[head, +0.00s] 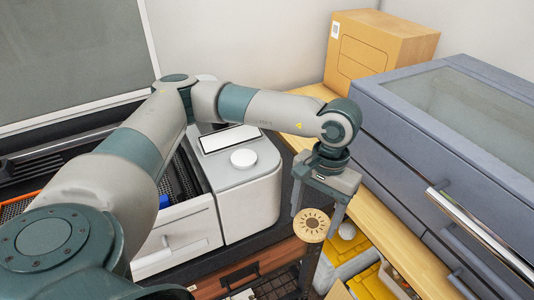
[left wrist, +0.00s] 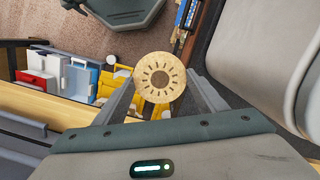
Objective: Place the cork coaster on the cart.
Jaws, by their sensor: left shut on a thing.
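The cork coaster (head: 311,225) is a round tan disc with a dark centre and a ring of dark marks. My left gripper (head: 314,217) points down and is shut on it, with one finger at each side. In the left wrist view the coaster (left wrist: 160,77) sits between the fingertips, its patterned face toward the camera. It is held in the air, apart from the surfaces around it. I cannot tell for sure which piece of furniture is the cart. My right gripper is in neither view.
A white and grey machine (head: 247,190) stands left of the gripper. A wooden top (head: 398,230) at right bears a grey drawer cabinet (head: 445,150) and a cardboard box (head: 380,47). Yellow bins (head: 372,284) sit low beneath it. Brown carpet (left wrist: 60,25) shows in the left wrist view.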

